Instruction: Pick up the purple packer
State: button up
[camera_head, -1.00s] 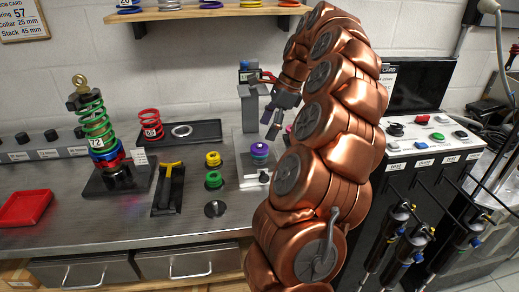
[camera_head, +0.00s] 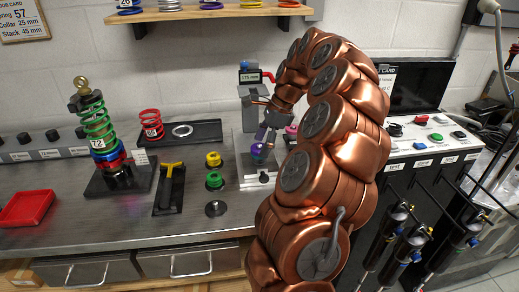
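The fingers look apart, one to each side of the packer's top. Whether they touch it, I cannot tell. My copper-coloured arm hides part of the bench to the right.
Yellow (camera_head: 214,159) and green packers (camera_head: 214,179) stand left of the base, with a dark disc (camera_head: 215,208) in front. A black tray (camera_head: 181,134) holds a red spring. A spring shock (camera_head: 97,125) stands left. Pink parts (camera_head: 291,130) lie near my arm. The front bench is clear.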

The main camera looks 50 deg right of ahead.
aim_at(255, 148)
jog(key=c, duration=1)
jog(key=shift+r, duration=0.1)
jog(key=shift+c, duration=0.2)
jog(key=shift+d+r+b, duration=0.1)
jog(key=shift+r+b, duration=0.2)
jog(key=shift+r, duration=0.75)
jog(key=shift+s+a+r, duration=0.1)
jog(key=shift+a+r, duration=0.1)
jog(key=shift+r, duration=0.45)
jog(key=s+a+r+b, duration=0.1)
jog(key=s+a+b, duration=0.2)
jog(key=s+a, duration=0.6)
jog(key=s, duration=0.3)
jog(key=shift+s+a+r, duration=0.2)
jog(key=shift+a+r, duration=0.05)
jog(key=shift+a, duration=0.05)
